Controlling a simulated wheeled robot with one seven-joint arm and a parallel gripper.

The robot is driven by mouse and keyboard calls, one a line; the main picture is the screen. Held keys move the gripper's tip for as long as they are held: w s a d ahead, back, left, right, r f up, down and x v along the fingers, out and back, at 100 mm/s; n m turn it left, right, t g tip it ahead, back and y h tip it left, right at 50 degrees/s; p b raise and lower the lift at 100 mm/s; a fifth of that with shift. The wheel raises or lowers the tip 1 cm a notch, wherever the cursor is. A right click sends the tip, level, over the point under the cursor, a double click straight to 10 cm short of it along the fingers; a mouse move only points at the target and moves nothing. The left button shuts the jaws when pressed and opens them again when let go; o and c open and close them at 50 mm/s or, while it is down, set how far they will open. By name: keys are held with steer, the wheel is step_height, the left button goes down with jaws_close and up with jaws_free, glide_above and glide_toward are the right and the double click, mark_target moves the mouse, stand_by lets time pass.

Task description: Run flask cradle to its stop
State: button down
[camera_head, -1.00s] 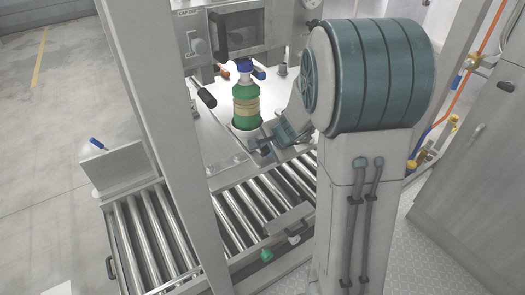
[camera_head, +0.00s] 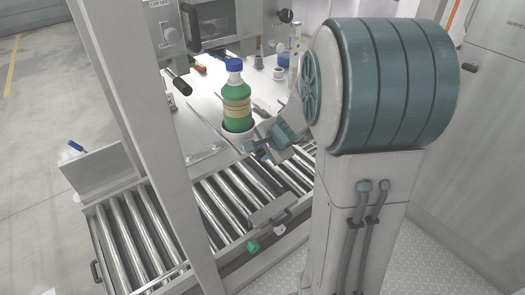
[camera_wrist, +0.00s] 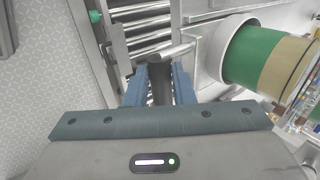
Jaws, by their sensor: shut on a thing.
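The flask is a green bottle (camera_head: 236,105) with a blue cap and a tan band. It stands upright in a pale cradle (camera_head: 231,136) on the white worktop. In the wrist view the cradle (camera_wrist: 212,50) and the green flask (camera_wrist: 258,57) lie at the right, the flask appearing sideways. My gripper (camera_wrist: 160,85) has its two blue-grey fingers closed on a dark grey handle bar (camera_wrist: 160,82) beside the cradle. In the head view my gripper (camera_head: 262,143) is just right of the cradle, partly hidden by my arm.
A roller conveyor (camera_head: 150,235) runs below the worktop (camera_head: 205,110). A grey upright post (camera_head: 165,140) stands in front, left of the flask. A black-handled lever (camera_head: 179,83) sticks out near it. A green knob (camera_head: 253,246) is at the conveyor's front edge. A panel with a dark window (camera_head: 210,22) stands behind.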

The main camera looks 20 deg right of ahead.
steer(key=c, duration=1.2)
jaws_free()
steer(key=shift+c, duration=0.2)
steer(key=shift+s+d+r, duration=0.1)
steer(key=shift+s+r, duration=0.1)
steer(key=shift+r, duration=0.3)
steer(key=p+v, duration=0.4)
steer(key=v, duration=0.8)
steer(key=shift+s+r, duration=0.25)
steer(key=shift+s, duration=0.05)
steer(key=s+a+r+n+g+h+p, duration=0.1)
steer(key=s+a+n, duration=0.2)
steer(key=s+n, duration=0.3)
steer(key=s+a+r+n+g+h+p, duration=0.1)
steer(key=s+a+n+g+p, duration=0.1)
steer(key=s+a+n, duration=0.2)
steer(key=s+n, duration=0.3)
steer(key=n, duration=0.1)
steer(key=shift+s+a+r+g, duration=0.3)
steer(key=shift+s+r, duration=0.05)
steer(key=shift+r, duration=0.05)
